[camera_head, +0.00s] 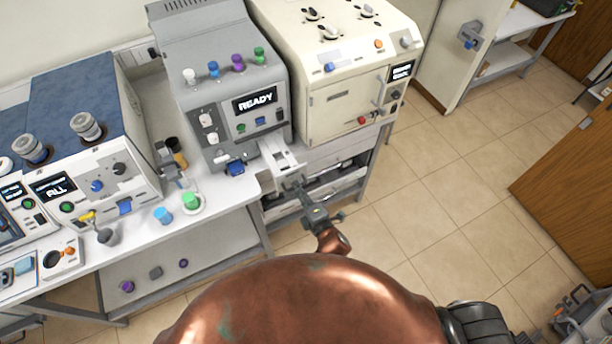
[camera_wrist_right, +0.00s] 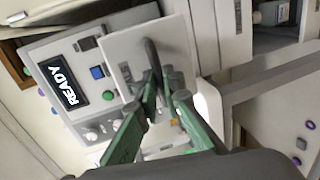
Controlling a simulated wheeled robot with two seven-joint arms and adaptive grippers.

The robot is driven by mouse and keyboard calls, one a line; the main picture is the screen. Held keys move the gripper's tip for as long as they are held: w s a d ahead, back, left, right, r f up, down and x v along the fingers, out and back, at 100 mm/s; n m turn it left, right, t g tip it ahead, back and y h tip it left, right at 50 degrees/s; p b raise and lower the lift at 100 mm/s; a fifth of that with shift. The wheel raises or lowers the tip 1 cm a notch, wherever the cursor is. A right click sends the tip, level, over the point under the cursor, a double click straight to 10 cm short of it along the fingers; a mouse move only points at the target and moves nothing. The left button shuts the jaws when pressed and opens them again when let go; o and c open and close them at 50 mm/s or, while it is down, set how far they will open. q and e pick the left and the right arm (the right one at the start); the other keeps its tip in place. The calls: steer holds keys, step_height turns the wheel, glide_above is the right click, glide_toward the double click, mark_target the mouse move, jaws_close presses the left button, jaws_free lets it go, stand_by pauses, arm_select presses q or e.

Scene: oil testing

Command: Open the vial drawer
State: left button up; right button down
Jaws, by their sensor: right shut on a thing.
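The grey machine (camera_head: 231,92) with the READY display has a white vial drawer (camera_head: 279,154) standing out from its lower front, so the drawer is at least partly open. My right gripper (camera_head: 294,186) is at the drawer's outer end. In the right wrist view the drawer's pale front panel (camera_wrist_right: 128,62) has a dark upright handle (camera_wrist_right: 151,54). There my right gripper's green fingers (camera_wrist_right: 163,92) are closed on this handle. Its fingertips partly hide the handle's lower end.
A cream machine (camera_head: 340,75) stands right of the grey one. A shelf unit (camera_head: 345,178) lies under the machines, close to my right gripper. The tiled floor (camera_head: 440,190) to the right is clear.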

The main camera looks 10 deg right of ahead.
steer(key=shift+s+d, duration=0.1)
steer(key=shift+s, duration=0.3)
steer(key=c, duration=2.1)
jaws_free()
steer(key=v, duration=1.2)
